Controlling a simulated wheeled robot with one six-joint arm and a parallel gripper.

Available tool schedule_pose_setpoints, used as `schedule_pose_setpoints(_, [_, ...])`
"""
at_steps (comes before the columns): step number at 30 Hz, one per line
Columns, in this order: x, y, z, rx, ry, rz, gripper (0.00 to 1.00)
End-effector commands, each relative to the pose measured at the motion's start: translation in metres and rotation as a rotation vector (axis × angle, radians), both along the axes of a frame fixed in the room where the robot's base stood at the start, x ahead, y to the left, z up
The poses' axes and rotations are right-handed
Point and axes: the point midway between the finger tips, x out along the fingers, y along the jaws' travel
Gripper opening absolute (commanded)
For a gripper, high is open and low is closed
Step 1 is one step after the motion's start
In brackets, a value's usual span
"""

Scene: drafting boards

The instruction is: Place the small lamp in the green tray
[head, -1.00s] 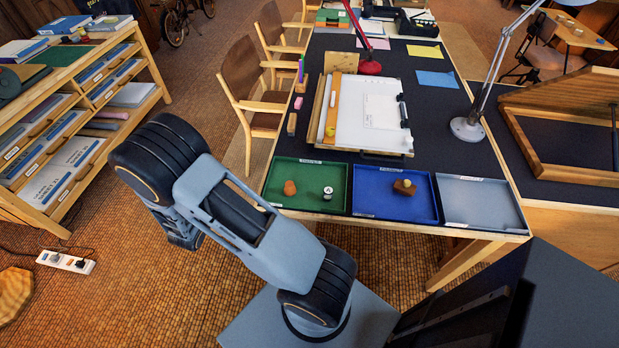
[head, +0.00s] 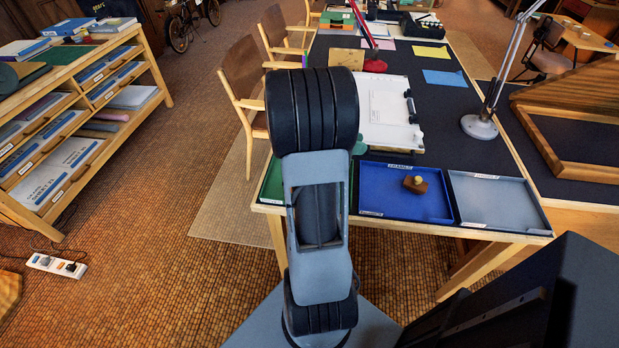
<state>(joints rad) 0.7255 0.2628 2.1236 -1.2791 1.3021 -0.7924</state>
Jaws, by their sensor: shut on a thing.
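The green tray (head: 271,188) stands at the near left end of the dark table, left of a blue tray. My arm covers most of it, so its contents are hidden. My gripper is not in view, hidden behind my raised arm. A small rounded green thing (head: 360,145) shows just right of my arm, above the trays; I cannot tell what it is or whether it is held. A red desk lamp (head: 375,65) and a larger grey desk lamp (head: 478,126) stand on the table. No small lamp can be clearly made out.
The blue tray (head: 385,203) holds a brown block with a yellow knob (head: 415,184). A grey tray (head: 497,205) beside it is empty. A white drawing board (head: 388,110) lies behind them. A wooden frame (head: 570,165) stands right; chairs (head: 240,85) line the left side.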

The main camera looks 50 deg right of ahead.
Motion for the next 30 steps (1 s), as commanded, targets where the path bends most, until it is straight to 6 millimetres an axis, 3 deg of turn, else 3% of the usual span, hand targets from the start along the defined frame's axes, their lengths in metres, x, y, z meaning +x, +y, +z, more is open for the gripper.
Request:
schedule_pose_setpoints(12, [0.087, 0.03, -0.05, 0.002, 0.004, -0.003, 0.08])
schedule_pose_setpoints(18, [0.108, 0.037, -0.076, 0.0, 0.002, -0.004, 0.08])
schedule_pose_setpoints(30, [0.122, 0.042, -0.095, 0.001, 0.001, -0.005, 0.08])
